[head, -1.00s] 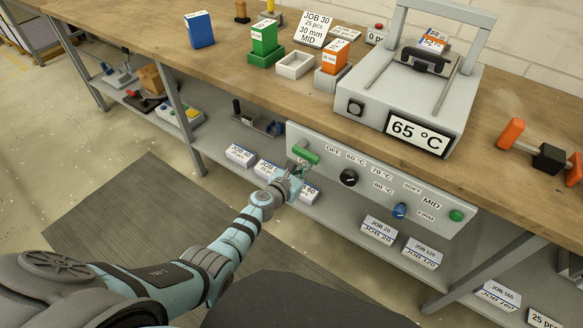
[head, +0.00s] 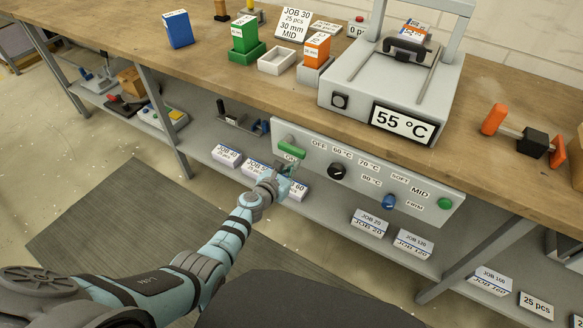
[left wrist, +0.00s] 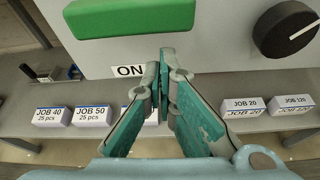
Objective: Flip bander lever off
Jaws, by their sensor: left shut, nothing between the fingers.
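The bander lever is a green handle (head: 291,150) at the left end of the grey control panel (head: 318,176) under the bench edge. It lies roughly level, and fills the top left of the left wrist view (left wrist: 130,17). A white ON label (left wrist: 128,71) shows just below it. My left gripper (head: 287,168) is shut and empty, just below the lever in front of the panel. In the left wrist view its fingertips (left wrist: 165,76) meet beside the ON label, apart from the lever in the picture. My right gripper is out of view.
The panel also bears a black dial (head: 337,171), a blue knob (head: 388,202) and a green button (head: 445,204). The bander (head: 350,70) above reads 55 °C. Labelled job boxes (head: 369,222) stand on the lower shelf. Floor in front is clear.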

